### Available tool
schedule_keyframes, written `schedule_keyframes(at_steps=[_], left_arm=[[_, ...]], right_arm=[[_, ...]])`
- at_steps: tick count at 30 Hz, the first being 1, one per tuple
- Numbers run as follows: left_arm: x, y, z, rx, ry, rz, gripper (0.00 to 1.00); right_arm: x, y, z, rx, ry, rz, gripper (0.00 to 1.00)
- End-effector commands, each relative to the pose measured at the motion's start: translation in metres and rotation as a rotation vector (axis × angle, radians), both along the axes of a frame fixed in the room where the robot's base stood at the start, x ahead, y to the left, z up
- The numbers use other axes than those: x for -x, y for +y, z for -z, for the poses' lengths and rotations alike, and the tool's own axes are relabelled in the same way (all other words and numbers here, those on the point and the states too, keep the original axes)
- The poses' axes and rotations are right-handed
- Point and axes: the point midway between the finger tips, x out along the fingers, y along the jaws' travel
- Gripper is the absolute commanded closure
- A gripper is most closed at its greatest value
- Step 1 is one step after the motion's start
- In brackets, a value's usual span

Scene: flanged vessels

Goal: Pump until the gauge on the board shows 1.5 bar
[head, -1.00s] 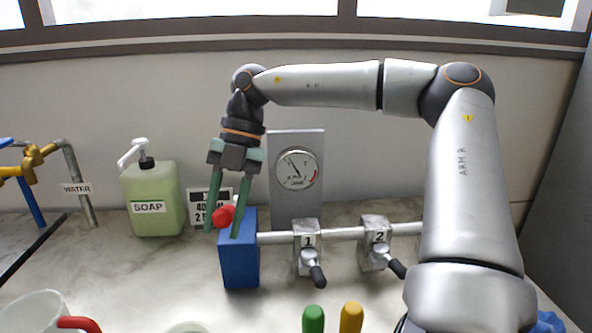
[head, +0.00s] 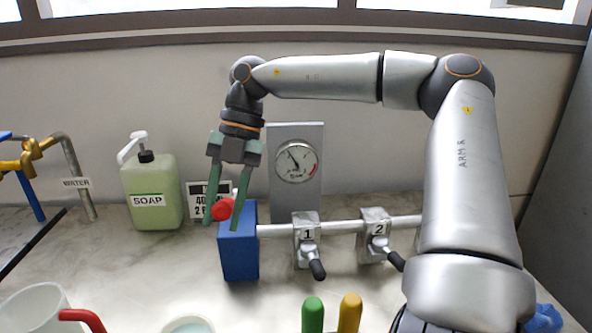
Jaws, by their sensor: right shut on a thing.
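The gauge (head: 296,161) is a round white dial on a grey upright board (head: 310,197). Its dark needle points to the upper left; the scale figures are too small to read. In front of it to the left stands a blue block-shaped pump body (head: 239,254) with a pipe (head: 275,230) leaving its right side. A red handle (head: 222,210) shows at the block's upper left. My right gripper (head: 221,225) reaches down from above with its green fingers on either side of the red handle and is shut on it. My left gripper is not in view.
Valve 1 (head: 306,231) and valve 2 (head: 375,227), with black-tipped levers, sit on the pipe. A mug (head: 38,310) and green and yellow handles (head: 313,316) are at the front.

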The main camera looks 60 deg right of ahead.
Motion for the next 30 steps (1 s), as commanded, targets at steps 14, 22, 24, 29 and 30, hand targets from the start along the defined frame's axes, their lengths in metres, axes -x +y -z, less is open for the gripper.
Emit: schedule_keyframes(at_steps=[14, 22, 24, 29, 30], left_arm=[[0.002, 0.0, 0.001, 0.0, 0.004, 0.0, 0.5], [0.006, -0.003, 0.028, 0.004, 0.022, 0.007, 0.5], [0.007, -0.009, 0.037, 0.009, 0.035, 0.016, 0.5], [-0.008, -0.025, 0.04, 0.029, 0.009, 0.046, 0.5], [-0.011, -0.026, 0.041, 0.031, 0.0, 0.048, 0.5]], right_arm=[[0.0, 0.0, 0.0, 0.001, -0.001, 0.0, 1.0], [0.006, 0.007, 0.031, 0.0, 0.001, -0.002, 1.0], [0.009, 0.011, 0.046, 0.0, 0.005, -0.001, 1.0], [0.013, 0.016, 0.078, 0.0, 0.007, 0.001, 1.0], [0.014, 0.016, 0.086, 0.0, 0.008, 0.002, 1.0]])
